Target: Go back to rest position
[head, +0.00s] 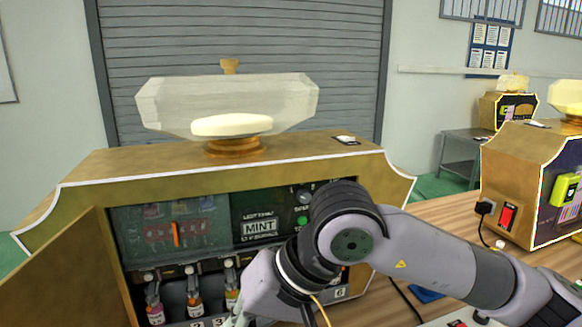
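My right arm comes in from the right and bends down in front of the gold vending machine (90,172). Its wrist reaches the bottom edge of the head view, in front of the machine's lower shelf. The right gripper is at most barely in view there; its fingers cannot be made out. My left arm and gripper are not in view. The machine's front is open, showing a dark panel with a MINT label (260,229). Small bottles stand below it, among them a pink one (155,314) and an orange one (194,299).
A clear display top (228,103) sits on the machine. An open gold door (65,270) stands at the left. A second gold machine (520,165) with a red switch (507,216) stands on the wooden table (440,215) at right. My arm covers the first machine's right front.

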